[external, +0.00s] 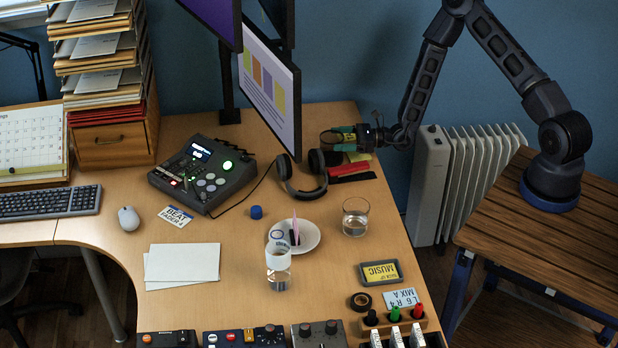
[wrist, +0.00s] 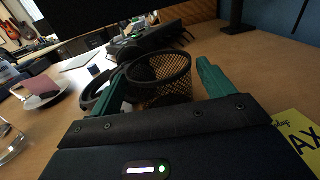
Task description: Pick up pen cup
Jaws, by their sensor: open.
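The pen cup is a black mesh cup, seen in the wrist view (wrist: 163,68) with its round rim facing up. My gripper (wrist: 164,72) is open, with one green finger on each side of the cup. Gaps seem to show at the rim, but I cannot tell whether either finger touches the cup lower down. In the external view my gripper (external: 336,138) is at the back right of the desk, below the monitor's right side. The cup (external: 327,137) shows there only in part, at the fingertips. Its lower part is hidden in both views.
Black headphones (external: 303,178) lie close to the cup, on its near left. The monitor (external: 270,88) hangs to the left. Red and black folders or cards (external: 351,170) lie just in front. A water glass (external: 355,218) and a saucer (external: 312,236) stand nearer the desk's middle.

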